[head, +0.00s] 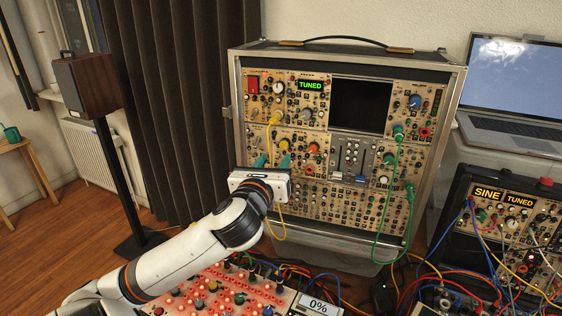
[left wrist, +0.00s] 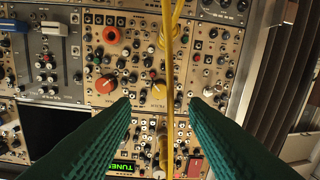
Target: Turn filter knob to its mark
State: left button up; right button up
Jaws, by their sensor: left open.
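My left gripper (head: 272,160) is in front of the left part of the synth case (head: 236,120), its two green fingers pointing at the panel. In the left wrist view the gripper (left wrist: 160,104) is open, with nothing held. That view shows the panel upside down. A yellow-capped knob (left wrist: 157,88) lies between the fingers, and a red knob (left wrist: 106,84) is beside it; the red one also shows in the head view (head: 312,149). Labels are too small to tell which knob is the filter knob or where its mark is. My right gripper is out of view.
A yellow cable (left wrist: 168,60) crosses the panel between my fingers. A green cable (head: 395,175) hangs at the case's right. A green TUNED display (head: 311,86) is lit. A red-lit panel (head: 225,290) and a second synth case (head: 460,215) stand nearer, with loose cables between.

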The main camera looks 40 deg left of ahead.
aim_at(283, 146)
pick_arm(q)
jog(key=p+x, duration=0.1)
jog(key=x, duration=0.3)
jog(key=shift+w+a, duration=0.2)
jog(key=shift+w, duration=0.15)
jog(key=shift+x, duration=0.8)
jog(key=shift+c, duration=0.2)
jog(key=shift+d, duration=0.1)
grip_shut()
